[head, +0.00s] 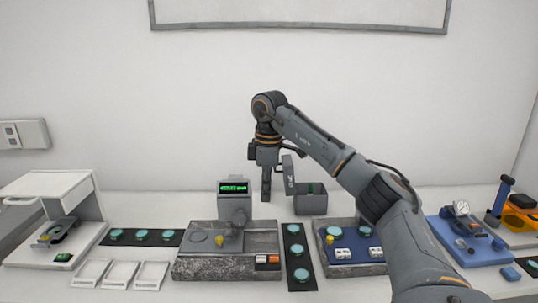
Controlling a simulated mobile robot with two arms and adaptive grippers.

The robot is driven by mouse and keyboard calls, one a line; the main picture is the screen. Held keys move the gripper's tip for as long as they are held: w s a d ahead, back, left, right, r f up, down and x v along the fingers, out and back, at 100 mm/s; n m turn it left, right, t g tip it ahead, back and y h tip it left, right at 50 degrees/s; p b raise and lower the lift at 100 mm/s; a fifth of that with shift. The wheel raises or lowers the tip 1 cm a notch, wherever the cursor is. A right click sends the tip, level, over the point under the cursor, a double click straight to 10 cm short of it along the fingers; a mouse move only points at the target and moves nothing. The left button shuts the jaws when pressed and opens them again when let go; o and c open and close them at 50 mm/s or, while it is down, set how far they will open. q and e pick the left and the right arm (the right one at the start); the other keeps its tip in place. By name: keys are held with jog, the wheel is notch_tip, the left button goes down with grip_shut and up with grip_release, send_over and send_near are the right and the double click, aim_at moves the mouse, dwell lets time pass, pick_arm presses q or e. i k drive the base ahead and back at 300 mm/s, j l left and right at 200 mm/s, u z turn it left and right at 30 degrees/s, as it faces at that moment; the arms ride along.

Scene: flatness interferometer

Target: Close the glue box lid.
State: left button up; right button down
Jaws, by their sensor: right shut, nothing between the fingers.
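The glue box (310,204) is a small grey box at the back of the bench, right of centre. Its lid (289,175) stands up, tilted, at the box's left side, so the box is open. A dark green thing shows inside; my arm passes in front near the box's right edge. My right gripper (266,198) points down just left of the lid. Its fingers are shut and empty, and a small gap seems to separate them from the lid. My left gripper is not in view.
A dark strip with teal discs (298,256) lies before the box. A blue-lined tray (350,243) is to the right, and white trays (121,274) are at front left.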

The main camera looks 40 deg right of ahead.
aim_at(288, 170)
jog(key=i+l, duration=0.95)
jog(key=l, duration=0.2)
